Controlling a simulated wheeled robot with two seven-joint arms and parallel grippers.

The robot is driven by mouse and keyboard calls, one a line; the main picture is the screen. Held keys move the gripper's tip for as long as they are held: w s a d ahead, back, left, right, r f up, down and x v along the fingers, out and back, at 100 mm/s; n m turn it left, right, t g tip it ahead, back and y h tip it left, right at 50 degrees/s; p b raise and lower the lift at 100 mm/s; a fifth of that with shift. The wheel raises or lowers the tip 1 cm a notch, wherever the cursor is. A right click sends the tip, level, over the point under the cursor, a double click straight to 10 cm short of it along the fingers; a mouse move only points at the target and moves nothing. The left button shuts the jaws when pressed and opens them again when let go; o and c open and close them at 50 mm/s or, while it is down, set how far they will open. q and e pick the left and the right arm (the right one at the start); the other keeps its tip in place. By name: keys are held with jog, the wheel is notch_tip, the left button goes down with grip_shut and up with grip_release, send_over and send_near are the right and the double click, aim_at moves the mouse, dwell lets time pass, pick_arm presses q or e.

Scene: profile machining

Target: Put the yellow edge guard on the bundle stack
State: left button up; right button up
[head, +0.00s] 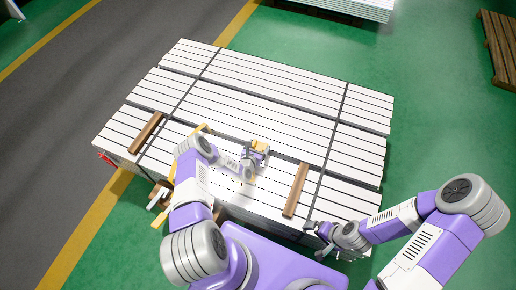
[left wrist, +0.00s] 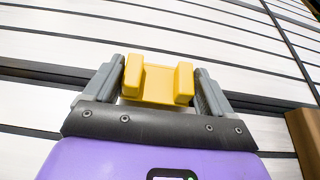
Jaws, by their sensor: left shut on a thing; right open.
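The yellow edge guard (head: 261,146) is a small channel-shaped piece. In the left wrist view the guard (left wrist: 158,86) sits between the two grey fingers of my left gripper (left wrist: 160,72), which is shut on it. In the head view my left gripper (head: 257,151) is over the top of the bundle stack (head: 270,95), which is made of white profiles with dark straps. Whether the guard touches the stack is unclear. My right gripper (head: 322,236) is open and empty by the stack's front right edge.
Two brown wooden bars lie on the stack, one at left (head: 147,132) and one at right (head: 296,190). The right bar also shows in the left wrist view (left wrist: 306,132). A yellow strip (head: 202,129) shows behind my left arm. The far top is clear.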

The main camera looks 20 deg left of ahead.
pick_arm(q)
jog(key=shift+f, duration=0.15)
jog(key=o, duration=0.8)
jog(key=shift+o, duration=0.2)
